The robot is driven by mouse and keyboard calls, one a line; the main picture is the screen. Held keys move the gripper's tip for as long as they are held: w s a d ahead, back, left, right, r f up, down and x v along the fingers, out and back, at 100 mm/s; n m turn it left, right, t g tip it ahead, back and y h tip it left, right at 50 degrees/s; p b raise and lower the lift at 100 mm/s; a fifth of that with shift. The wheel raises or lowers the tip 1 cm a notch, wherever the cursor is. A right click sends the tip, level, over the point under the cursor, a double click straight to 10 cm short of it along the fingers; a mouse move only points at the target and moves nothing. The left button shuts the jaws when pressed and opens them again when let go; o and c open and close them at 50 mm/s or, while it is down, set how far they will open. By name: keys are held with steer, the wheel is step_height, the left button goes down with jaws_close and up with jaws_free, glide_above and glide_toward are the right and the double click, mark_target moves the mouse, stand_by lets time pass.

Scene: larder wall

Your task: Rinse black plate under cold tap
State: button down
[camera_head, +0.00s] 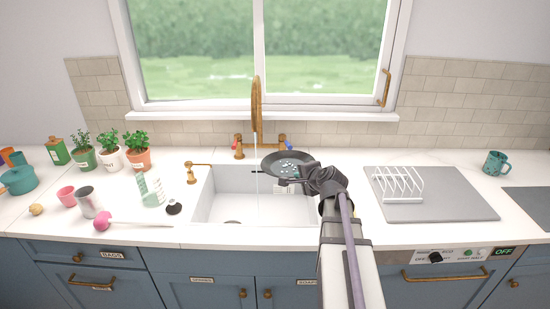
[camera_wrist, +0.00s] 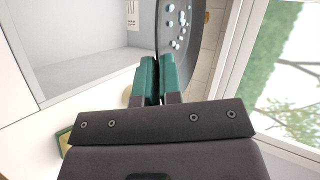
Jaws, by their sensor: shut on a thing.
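My gripper (camera_head: 306,178) is shut on the right-hand edge of the black plate (camera_head: 270,164), holding it above the right part of the sink (camera_head: 222,198). Pale bluish spots lie on the plate's face. In the wrist view, the green fingertips (camera_wrist: 157,76) meet the rim of the plate (camera_wrist: 166,28). The brass tap (camera_head: 257,97) arches over the sink, with a red-marked handle (camera_head: 238,143) at left and a blue-marked handle (camera_head: 284,142) at right. A thin water stream (camera_head: 256,180) falls by the plate's left edge; I cannot tell whether it touches.
A grey mat (camera_head: 440,208) with a white rack (camera_head: 398,184) lies right of the sink. A teal mug (camera_head: 495,163) stands beyond. The window is behind the tap.

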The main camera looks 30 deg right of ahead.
stand_by(0.5)
steer(key=r+p+v, duration=0.1)
steer(key=p+v, duration=0.3)
steer(key=v, duration=0.2)
steer(key=shift+d, duration=0.4)
